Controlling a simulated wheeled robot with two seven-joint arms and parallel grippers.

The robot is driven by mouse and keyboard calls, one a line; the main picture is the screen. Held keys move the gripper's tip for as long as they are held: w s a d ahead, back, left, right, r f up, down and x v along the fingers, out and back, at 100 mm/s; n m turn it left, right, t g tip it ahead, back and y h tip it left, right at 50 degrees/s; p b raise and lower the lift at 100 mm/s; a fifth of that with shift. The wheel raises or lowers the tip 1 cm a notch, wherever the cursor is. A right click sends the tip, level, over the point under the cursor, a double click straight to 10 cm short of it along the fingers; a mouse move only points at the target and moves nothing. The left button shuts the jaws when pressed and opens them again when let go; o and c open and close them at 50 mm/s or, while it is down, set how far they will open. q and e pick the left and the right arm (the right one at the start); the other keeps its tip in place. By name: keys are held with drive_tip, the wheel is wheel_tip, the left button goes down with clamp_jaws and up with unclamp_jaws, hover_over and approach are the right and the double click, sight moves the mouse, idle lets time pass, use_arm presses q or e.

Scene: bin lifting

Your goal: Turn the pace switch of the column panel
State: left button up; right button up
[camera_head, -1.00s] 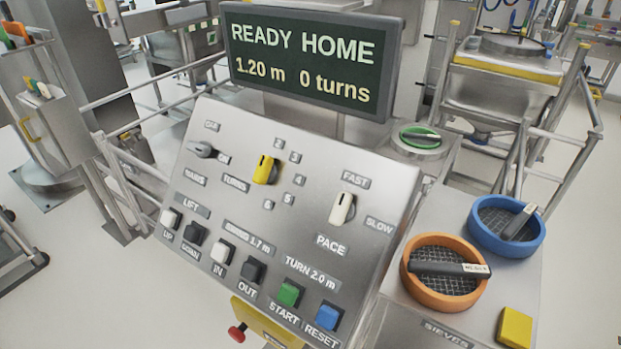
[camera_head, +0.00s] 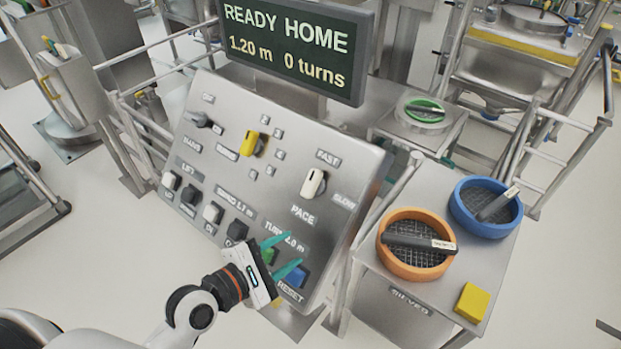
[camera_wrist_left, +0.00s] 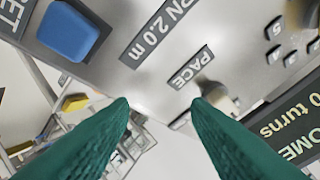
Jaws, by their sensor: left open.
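The pace switch (camera_head: 313,184) is a cream knob on the right part of the sloped grey column panel (camera_head: 318,133). It points up towards the FAST label; SLOW is to its right and PACE below. My left gripper (camera_head: 292,250) is open and empty, with two teal fingers in front of the panel's lower right, below the switch and over the START and RESET buttons. In the left wrist view the open fingers (camera_wrist_left: 160,102) show the PACE label ahead. The knob (camera_wrist_left: 220,94) is there just beyond the right fingertip, blurred and partly hidden by it.
The display (camera_head: 290,50) above reads READY HOME, 1.20 m, 0 turns. The blue RESET button (camera_head: 292,277) lies close to my fingers. To the right, a side table holds an orange sieve (camera_head: 385,255), a blue sieve (camera_head: 460,215) and a yellow block (camera_head: 472,302).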

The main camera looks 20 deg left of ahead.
sight(308, 184)
use_arm(q)
wheel_tip(308, 184, up, 6)
drive_tip(key=w+a+r+n+t, duration=0.1)
drive_tip(key=w+a+n+t, duration=0.25)
drive_tip(key=n, duration=0.65)
drive_tip(key=shift+t, duration=0.25)
drive_tip(key=p+x, duration=0.1)
drive_tip(key=x, duration=0.2)
drive_tip(key=p+x, duration=0.1)
drive_tip(key=x, duration=0.2)
drive_tip(key=f+p+x, duration=0.1)
drive_tip(key=x, duration=0.2)
drive_tip(key=shift+w+d, duration=0.2)
drive_tip(key=shift+d, duration=0.3)
drive_tip(key=shift+w+d+p, duration=0.2)
drive_tip(key=shift+w+p, duration=0.1)
drive_tip(key=shift+w, duration=0.15)
use_arm(e)
drive_tip(key=r, duration=0.3)
drive_tip(key=shift+w+d+r, duration=0.1)
drive_tip(key=shift+d+r, duration=0.2)
drive_tip(key=shift+r, duration=0.05)
use_arm(q)
drive_tip(key=c, duration=0.8)
